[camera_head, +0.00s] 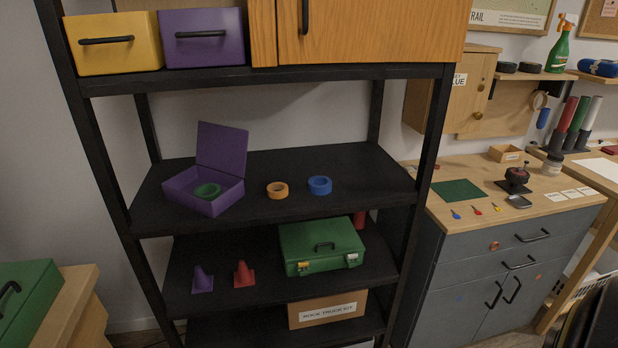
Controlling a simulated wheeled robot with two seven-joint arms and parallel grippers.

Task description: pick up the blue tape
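The blue tape (320,186) is a roll lying on the middle shelf of the black shelf unit, toward the right of that shelf. A tan-orange tape roll (277,190) lies just left of it, a small gap apart. A green tape roll (207,190) is inside an open purple box (181,191) on the left of the same shelf. Neither of my grippers shows in the head view.
The shelf unit's black posts (426,140) and upper shelf (262,77) frame the middle shelf. Below are a green case (322,238), a purple cone (202,281) and a red cone (244,274). Bare shelf (372,172) lies right of the blue tape.

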